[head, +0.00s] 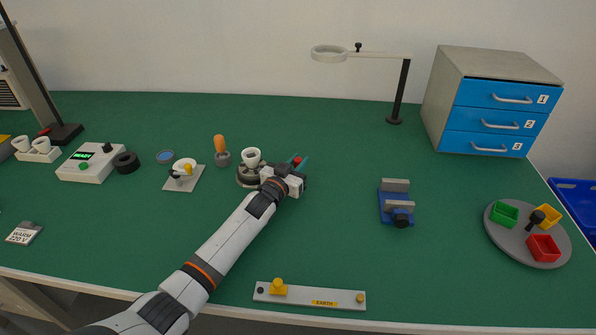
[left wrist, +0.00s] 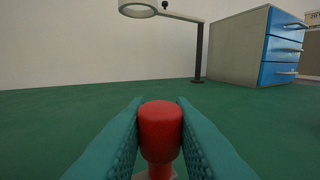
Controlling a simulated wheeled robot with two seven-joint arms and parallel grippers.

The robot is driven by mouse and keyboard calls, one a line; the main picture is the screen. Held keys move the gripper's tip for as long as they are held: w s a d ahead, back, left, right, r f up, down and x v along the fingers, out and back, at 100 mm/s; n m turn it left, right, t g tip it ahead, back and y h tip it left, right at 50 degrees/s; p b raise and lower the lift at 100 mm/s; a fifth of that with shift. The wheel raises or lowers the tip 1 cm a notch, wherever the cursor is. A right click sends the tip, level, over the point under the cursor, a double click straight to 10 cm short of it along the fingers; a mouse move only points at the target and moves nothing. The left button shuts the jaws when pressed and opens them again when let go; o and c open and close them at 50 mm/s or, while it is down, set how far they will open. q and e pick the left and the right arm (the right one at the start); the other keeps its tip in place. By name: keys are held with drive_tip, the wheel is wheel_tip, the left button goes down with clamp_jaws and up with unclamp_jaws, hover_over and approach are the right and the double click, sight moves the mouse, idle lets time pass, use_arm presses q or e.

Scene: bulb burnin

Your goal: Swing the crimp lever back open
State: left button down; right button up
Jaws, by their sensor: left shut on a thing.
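The crimp lever's red knob (left wrist: 160,128) sits between the two teal fingers of my left gripper (left wrist: 159,106) in the left wrist view. The fingers press on it from both sides. In the head view my left gripper (head: 299,164) is at the right side of the round dark crimp fixture (head: 247,181), which carries a white cup-shaped piece (head: 251,156) on top. The red knob (head: 297,160) shows small between the fingertips. My wrist hides most of the lever and part of the fixture, so I cannot tell the lever's full angle. My right gripper is not in view.
An orange-handled tool (head: 220,146) and a small white stand (head: 184,178) are left of the fixture. A blue vise (head: 396,207) stands to the right, with open green mat between. A grey earth bar (head: 310,296) lies at the front edge. Blue drawers (head: 495,120) stand back right.

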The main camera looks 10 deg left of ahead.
use_arm(q)
drive_tip(key=shift+w, duration=0.1)
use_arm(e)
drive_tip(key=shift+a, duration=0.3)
use_arm(q)
drive_tip(key=shift+a+r, duration=0.1)
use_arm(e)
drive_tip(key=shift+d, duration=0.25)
use_arm(q)
drive_tip(key=c, duration=1.5)
unclamp_jaws()
drive_tip(key=shift+o, duration=1.1)
drive_tip(key=shift+w, duration=0.1)
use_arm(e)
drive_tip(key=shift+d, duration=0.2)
use_arm(q)
drive_tip(key=v, duration=1.2)
drive_tip(key=shift+p, duration=0.4)
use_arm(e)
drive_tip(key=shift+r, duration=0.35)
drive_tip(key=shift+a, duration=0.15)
